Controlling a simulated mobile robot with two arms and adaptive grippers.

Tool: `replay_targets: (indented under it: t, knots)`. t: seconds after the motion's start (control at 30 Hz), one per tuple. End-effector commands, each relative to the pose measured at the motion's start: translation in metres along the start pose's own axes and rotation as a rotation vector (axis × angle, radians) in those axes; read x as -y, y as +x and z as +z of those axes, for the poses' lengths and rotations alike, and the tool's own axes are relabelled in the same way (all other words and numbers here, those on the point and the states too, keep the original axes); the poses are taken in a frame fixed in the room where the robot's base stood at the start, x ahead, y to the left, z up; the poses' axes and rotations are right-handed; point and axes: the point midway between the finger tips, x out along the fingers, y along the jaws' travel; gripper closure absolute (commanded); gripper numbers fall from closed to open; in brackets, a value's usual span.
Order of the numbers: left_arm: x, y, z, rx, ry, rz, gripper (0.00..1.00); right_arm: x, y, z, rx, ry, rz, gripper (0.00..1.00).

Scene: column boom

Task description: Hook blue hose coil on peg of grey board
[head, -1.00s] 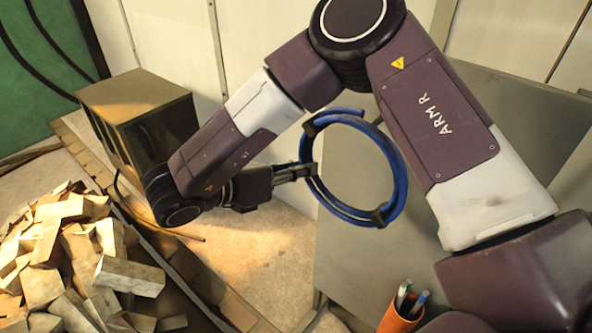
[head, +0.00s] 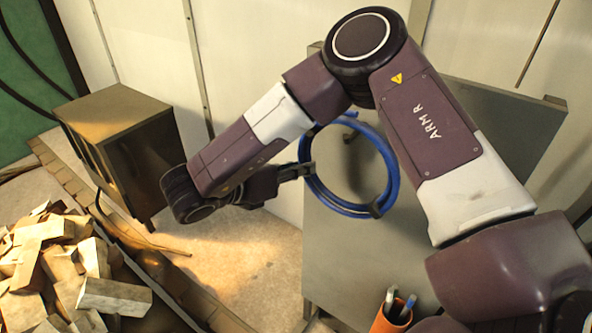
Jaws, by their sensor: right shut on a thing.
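The blue hose coil (head: 345,210) hangs in the air in the middle of the head view, a ring with dark bands. My right gripper (head: 304,170) is shut on the left side of the coil. The grey board (head: 345,262) is a large flat panel behind the coil, partly covered by my right arm. The coil overlaps the board's upper left part in the picture; I cannot tell the gap between them. I cannot make out the peg for certain; the coil and my arm cover part of the board. My left gripper is not in view.
A brown metal cabinet (head: 120,145) stands at the left by the pale wall. A heap of wooden blocks (head: 60,265) lies at the lower left. An orange cup (head: 390,318) with pens is at the bottom.

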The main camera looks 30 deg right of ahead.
Motion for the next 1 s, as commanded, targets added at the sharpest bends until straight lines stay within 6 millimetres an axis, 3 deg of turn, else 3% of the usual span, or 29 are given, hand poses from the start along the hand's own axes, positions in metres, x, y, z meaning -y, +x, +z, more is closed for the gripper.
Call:
replay_targets:
  t: [0.3, 1.0]
  knots:
    - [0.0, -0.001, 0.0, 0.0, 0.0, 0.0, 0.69, 0.0, 0.018, 0.007, 0.001, 0.0, -0.003, 1.0]
    - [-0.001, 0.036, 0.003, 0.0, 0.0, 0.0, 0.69, -0.01, 0.03, -0.019, 0.002, 0.0, -0.002, 1.0]
